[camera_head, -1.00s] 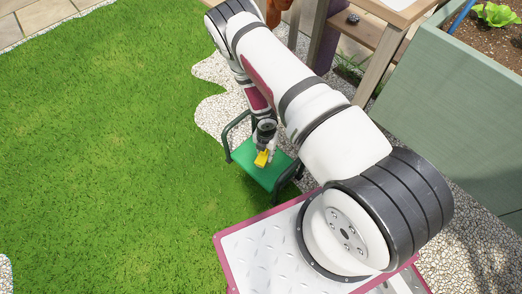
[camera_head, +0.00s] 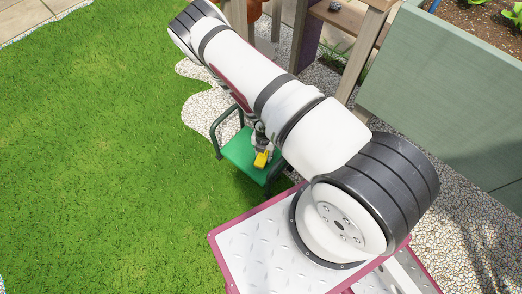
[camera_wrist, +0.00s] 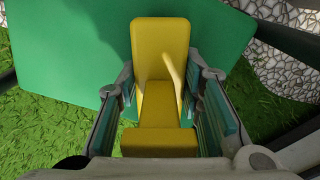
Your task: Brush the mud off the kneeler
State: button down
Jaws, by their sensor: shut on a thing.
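The kneeler (camera_head: 237,151) is a green pad with dark green side frames, standing on the grass by the gravel edge. Its flat green top also fills the upper part of the wrist view (camera_wrist: 75,45). My gripper (camera_head: 260,146) is shut on a yellow brush (camera_head: 262,159), over the right part of the pad. In the wrist view my gripper (camera_wrist: 161,82) has its two fingers on either side of the yellow brush (camera_wrist: 160,45). The brush's underside is hidden, so I cannot tell whether it touches the pad. I see no mud on the visible pad.
A grey-green planter (camera_head: 440,95) with soil and plants stands at the right. A wooden table (camera_head: 350,45) with a lower shelf is at the top. Pale gravel (camera_head: 205,108) borders the lawn (camera_head: 90,150). The lawn at the left is clear.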

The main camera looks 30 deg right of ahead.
aim_at(272, 160)
jog(key=shift+s+d, duration=0.3)
jog(key=shift+s, duration=0.55)
jog(key=shift+s+d, duration=0.3)
jog(key=shift+s, duration=0.55)
jog(key=shift+w+d+r, duration=0.1)
jog(key=shift+w+d, duration=0.25)
jog(key=shift+d, duration=0.25)
jog(key=shift+w+a+p, duration=0.1)
jog(key=shift+w+a, duration=0.15)
jog(key=shift+w, duration=0.4)
jog(key=shift+w+a+p, duration=0.15)
jog(key=shift+w+a, duration=0.1)
jog(key=shift+w, duration=0.4)
jog(key=shift+w+a+p, duration=0.1)
jog(key=shift+w+a, duration=0.15)
jog(key=shift+w, duration=0.4)
jog(key=shift+w+a+p, duration=0.3)
jog(key=shift+w+a, duration=0.05)
jog(key=shift+w, duration=0.55)
jog(key=shift+w+a+p, duration=0.35)
jog(key=shift+w, duration=0.6)
jog(key=shift+w+a+p, duration=0.3)
jog(key=shift+w+a, duration=0.05)
jog(key=shift+w, duration=0.55)
jog(key=shift+w+a+f, duration=0.1)
jog(key=shift+a+f, duration=0.05)
jog(key=shift+f, duration=0.05)
jog(key=shift+w+a, duration=0.25)
jog(key=shift+w, duration=0.5)
jog(key=shift+p, duration=0.3)
